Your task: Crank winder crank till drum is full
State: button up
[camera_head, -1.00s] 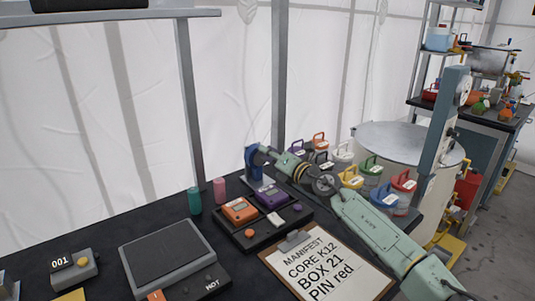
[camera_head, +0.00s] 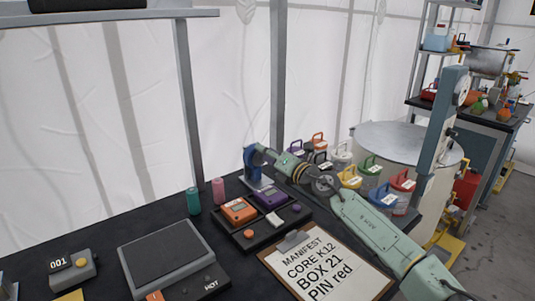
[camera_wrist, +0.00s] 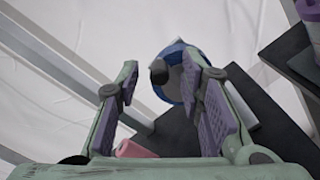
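The blue winder (camera_head: 254,168) stands upright at the back edge of the dark table. In the wrist view its round blue body (camera_wrist: 181,68) shows beyond my fingers, with a dark crank knob (camera_wrist: 158,72) on its near side. My gripper (camera_head: 268,154) is at the winder's upper part. In the wrist view my gripper (camera_wrist: 160,92) has its two purple-padded fingers wide apart. The knob appears between the fingertips, with no pad seen touching it. How full the drum is cannot be told.
Teal (camera_head: 193,201) and pink (camera_head: 218,190) cylinders stand left of the winder. A tray (camera_head: 261,237) with orange and purple boxes and a clipboard (camera_head: 325,262) lie in front. Several handled coloured containers (camera_head: 349,178) stand right, beneath or beside my arm.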

jog(key=v, duration=1.2)
